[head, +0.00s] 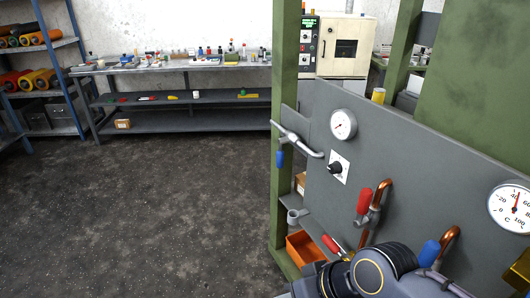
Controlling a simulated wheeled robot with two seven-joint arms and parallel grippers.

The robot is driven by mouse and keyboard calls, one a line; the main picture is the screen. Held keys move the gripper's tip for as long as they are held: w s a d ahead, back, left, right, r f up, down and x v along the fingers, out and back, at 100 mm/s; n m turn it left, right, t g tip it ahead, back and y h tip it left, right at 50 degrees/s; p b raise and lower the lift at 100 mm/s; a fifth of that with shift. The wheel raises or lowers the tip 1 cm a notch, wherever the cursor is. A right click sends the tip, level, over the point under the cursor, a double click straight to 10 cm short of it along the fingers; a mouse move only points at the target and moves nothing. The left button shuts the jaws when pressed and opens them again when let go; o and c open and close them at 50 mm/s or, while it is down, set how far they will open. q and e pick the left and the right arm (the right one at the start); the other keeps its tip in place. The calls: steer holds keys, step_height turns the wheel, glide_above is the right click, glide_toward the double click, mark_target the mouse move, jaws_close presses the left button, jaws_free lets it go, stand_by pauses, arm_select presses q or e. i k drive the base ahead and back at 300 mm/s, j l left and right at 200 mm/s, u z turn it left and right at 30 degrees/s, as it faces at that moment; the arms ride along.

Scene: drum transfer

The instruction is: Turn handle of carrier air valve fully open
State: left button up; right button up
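A grey panel (408,165) on a green frame carries several valves, and I cannot tell which is the carrier air valve because no label is readable. A blue handle (280,159) hangs down from a silver pipe at the panel's left edge. A red handle (364,201) points up at a valve on a copper pipe (384,187). Another blue handle (430,253) points up beside a second copper pipe. A red handle (331,244) lies tilted low down. A black knob (335,168) sits on a white plate. Neither of my grippers shows; part of my arm is at the bottom right.
A round gauge (343,124) and a temperature dial (514,207) are on the panel. An orange bin (305,250) is low behind its left edge. A cluttered workbench (180,66) and a shelf rack (40,80) stand behind. The dark floor (150,215) at left is clear.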

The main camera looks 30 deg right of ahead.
mark_target(280, 153)
steer(key=i+j, duration=0.1)
steer(key=i, duration=1.1)
steer(key=i+z, duration=0.1)
steer(key=i, duration=1.05)
steer(key=i+l+z, duration=0.1)
steer(key=i+z, duration=0.65)
steer(key=i+j+z, duration=0.2)
steer(key=i+z, duration=0.2)
steer(key=i+j+z, duration=0.35)
steer(key=i, duration=0.15)
steer(key=i+z, duration=0.15)
steer(key=z, duration=3.35)
